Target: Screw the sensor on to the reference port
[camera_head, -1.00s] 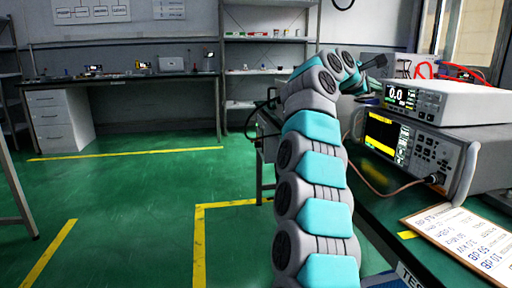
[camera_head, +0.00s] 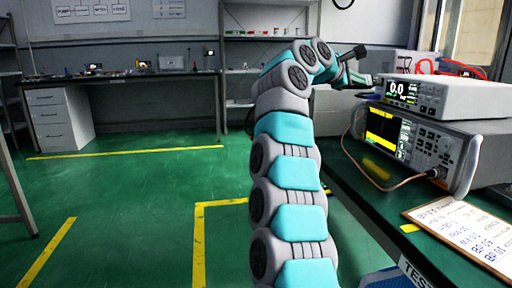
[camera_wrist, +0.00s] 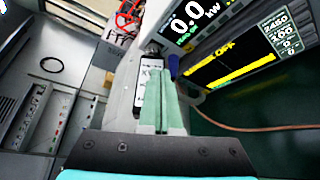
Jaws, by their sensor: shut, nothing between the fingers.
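My gripper (camera_head: 372,80) is at the left end of the stacked instruments in the head view. In the wrist view its two green fingers (camera_wrist: 159,92) are pressed together with nothing between them. A small dark blue part (camera_wrist: 173,66) lies just right of the fingertips, by the power meter's edge; I cannot tell whether it is the sensor. The power meter (camera_head: 424,92) reads 0.0 and sits on a larger instrument (camera_head: 450,152) with a yellow trace. A cable (camera_head: 395,187) runs from that instrument's lower-right front connector round to the left. I cannot identify the reference port.
A clipboard (camera_head: 468,236) lies on the green bench (camera_head: 375,212) in front of the instruments. Red leads (camera_head: 455,68) lie behind the meter. In the wrist view, a labelled box (camera_wrist: 118,32) stands beyond the fingers. The floor at left is open.

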